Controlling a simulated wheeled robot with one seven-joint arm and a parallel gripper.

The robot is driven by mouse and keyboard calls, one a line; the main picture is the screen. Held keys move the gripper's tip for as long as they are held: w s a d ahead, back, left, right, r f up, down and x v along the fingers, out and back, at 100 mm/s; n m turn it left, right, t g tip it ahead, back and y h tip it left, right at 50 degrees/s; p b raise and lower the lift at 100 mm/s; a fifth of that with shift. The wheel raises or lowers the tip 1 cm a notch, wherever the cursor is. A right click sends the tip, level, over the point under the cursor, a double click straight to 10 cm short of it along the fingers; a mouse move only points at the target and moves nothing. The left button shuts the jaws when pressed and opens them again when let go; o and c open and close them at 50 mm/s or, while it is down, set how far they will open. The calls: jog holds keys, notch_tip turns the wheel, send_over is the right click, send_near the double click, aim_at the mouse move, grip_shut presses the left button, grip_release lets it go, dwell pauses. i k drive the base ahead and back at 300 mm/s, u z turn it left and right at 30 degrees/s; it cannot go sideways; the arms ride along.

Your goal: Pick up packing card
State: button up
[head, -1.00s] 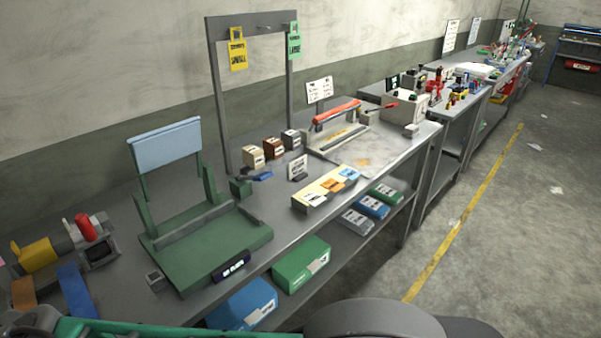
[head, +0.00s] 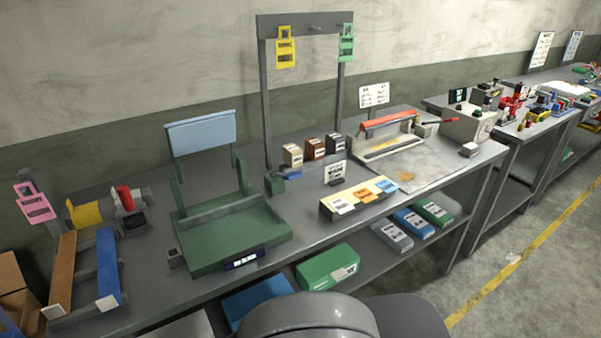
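Several tag-like cards show in the head view; I cannot tell by their print which is the packing card. A yellow card (head: 286,48) and a green card (head: 347,45) hang from the crossbar of a grey upright frame (head: 262,95) at the back of the bench. A pink card (head: 35,204) hangs on a post at the far left. My gripper is not in view; only dark rounded parts of my own body show at the bottom edge.
A green stand with a light-blue panel (head: 202,131) is on the bench (head: 300,248). A sealer-like device with a red bar (head: 390,121) stands to the right. Small boxes and a tray with coloured labels (head: 357,197) lie between. Floor is clear at right.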

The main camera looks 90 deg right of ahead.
aim_at(333, 174)
jog(key=u, duration=0.65)
jog(key=i, duration=0.65)
jog(key=z, duration=4.4)
jog(key=i, duration=0.5)
jog(key=z, duration=0.15)
jog(key=k, duration=0.5)
jog(key=z, duration=1.7)
jog(key=i, duration=1.1)
jog(key=u, duration=0.05)
